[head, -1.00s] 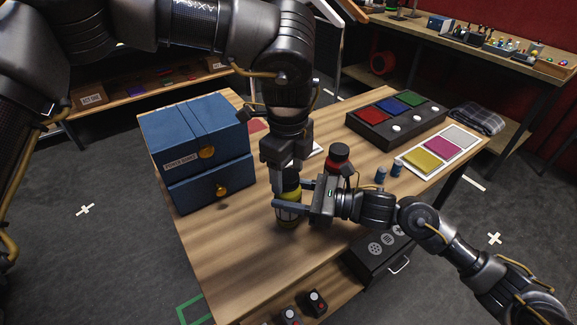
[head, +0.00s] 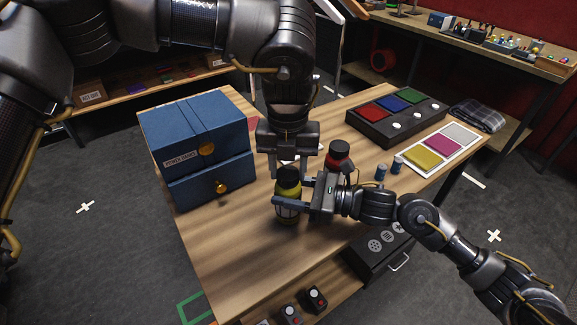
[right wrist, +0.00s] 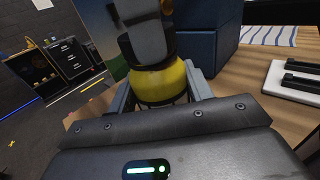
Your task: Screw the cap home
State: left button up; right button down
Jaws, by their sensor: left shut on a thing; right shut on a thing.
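A yellow bottle (head: 289,189) with a dark label band stands upright near the table's middle; its yellow shoulder also shows in the right wrist view (right wrist: 162,84). A black cap (head: 289,174) sits on its top. My left gripper (head: 288,168) points straight down from above and is shut on the cap. One grey finger covers part of the cap in the right wrist view. My right gripper (head: 291,204) comes in level from the right and is shut around the bottle's body, below the cap. The thread is hidden, so any gap under the cap cannot be told.
A blue drawer cabinet (head: 205,170) stands left of the bottle. A red bottle with a black top (head: 338,158) is close behind my right gripper. Two small blue cylinders (head: 388,169), a tray of coloured pads (head: 396,115) and a colour card (head: 440,150) lie to the right. The front left tabletop is clear.

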pick_arm(q)
jog(key=m, duration=0.7)
jog(key=shift+m, duration=0.3)
jog(key=m, duration=0.4)
jog(key=shift+m, duration=0.3)
jog(key=m, duration=0.3)
jog(key=o, duration=1.2)
jog(key=shift+c, duration=0.2)
notch_tip(320, 180, up, 12)
pick_arm(e)
jog(key=c, duration=0.5)
grip_release()
